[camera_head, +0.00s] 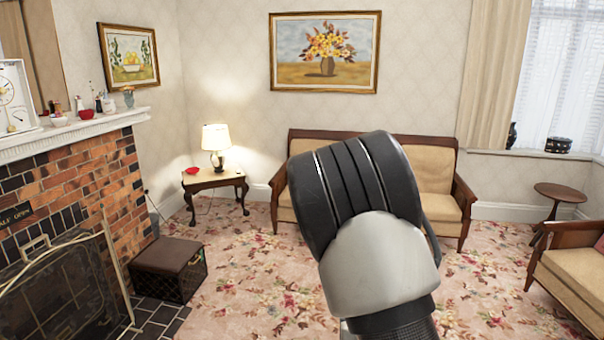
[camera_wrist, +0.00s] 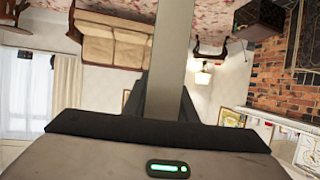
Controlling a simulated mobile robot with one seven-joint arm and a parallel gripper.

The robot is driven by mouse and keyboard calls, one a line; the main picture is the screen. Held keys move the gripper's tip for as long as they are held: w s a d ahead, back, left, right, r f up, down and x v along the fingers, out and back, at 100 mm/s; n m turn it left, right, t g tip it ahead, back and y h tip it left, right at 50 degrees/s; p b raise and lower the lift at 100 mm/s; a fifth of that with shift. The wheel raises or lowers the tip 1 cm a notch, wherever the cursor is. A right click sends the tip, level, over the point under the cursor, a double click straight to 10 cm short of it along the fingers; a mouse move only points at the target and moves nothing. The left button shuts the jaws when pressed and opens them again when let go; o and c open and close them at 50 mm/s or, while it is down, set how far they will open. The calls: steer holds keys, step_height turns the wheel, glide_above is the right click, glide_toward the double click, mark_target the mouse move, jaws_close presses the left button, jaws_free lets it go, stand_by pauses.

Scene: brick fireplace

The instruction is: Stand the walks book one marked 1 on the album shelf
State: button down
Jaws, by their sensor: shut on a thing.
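My gripper (camera_wrist: 168,88) is shut on a flat, plain grey-beige slab that looks like a book (camera_wrist: 173,45). It shows narrow side on in the wrist view, between the two dark fingers, and runs past the top edge of the picture. No number or title can be seen on it. In the head view my arm's dark and grey wrist part fills the middle and hides the fingers and the held thing. I cannot pick out the album shelf in either view.
The brick fireplace with its white mantel (camera_head: 75,136) stands at the left, with a clock (camera_head: 14,95) and small items on top. A dark box (camera_head: 170,268), a lamp table (camera_head: 213,180), a sofa (camera_head: 440,207), a round side table (camera_head: 560,191) and an armchair (camera_head: 570,268) surround open carpet.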

step_height(320, 180, up, 8)
steer(key=p, duration=0.6)
steer(key=shift+r, duration=0.1)
steer(key=shift+w, duration=0.1)
stand_by(0.3)
